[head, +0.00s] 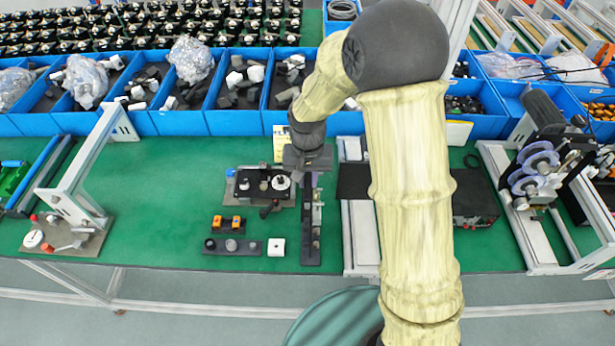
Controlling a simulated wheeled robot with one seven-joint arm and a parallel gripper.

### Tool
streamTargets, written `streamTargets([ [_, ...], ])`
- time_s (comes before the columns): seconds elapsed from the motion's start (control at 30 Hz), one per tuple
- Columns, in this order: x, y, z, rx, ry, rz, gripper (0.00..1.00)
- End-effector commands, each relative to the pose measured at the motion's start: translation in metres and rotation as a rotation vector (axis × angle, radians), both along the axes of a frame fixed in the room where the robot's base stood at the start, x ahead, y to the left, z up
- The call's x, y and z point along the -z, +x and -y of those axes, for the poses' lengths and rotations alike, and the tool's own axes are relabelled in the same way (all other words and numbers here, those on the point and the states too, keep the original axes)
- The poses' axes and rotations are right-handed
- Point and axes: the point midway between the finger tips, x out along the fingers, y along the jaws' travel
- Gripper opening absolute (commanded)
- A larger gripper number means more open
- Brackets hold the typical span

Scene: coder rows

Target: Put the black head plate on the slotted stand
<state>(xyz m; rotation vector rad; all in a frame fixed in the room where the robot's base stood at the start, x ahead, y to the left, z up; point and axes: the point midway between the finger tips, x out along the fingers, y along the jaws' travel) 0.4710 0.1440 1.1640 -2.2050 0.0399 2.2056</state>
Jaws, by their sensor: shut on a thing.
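My gripper (306,160) hangs over the green bench, just right of a dark fixture. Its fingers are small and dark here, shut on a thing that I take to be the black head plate. The plate's outline cannot be told apart from the dark gripper and the parts below. A black fixture (263,184) with a white round knob sits on a grey base, just left of and below the gripper. A narrow black upright-looking rail piece (311,228) with a metal part lies below the gripper. I cannot tell for sure which of these is the slotted stand.
Near the front lie a black strip with round parts (232,246), a white block (277,247) and a small black holder with orange pieces (228,224). Blue bins (235,122) line the back. A white frame (88,165) stands left. Green bench (150,190) left of centre is clear.

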Motion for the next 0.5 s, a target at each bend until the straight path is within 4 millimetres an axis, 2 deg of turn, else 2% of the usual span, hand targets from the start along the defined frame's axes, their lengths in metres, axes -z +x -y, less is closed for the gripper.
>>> streamTargets([
  [0.5, 0.018, 0.0, 0.0, 0.0, 0.001, 0.002, 0.0],
])
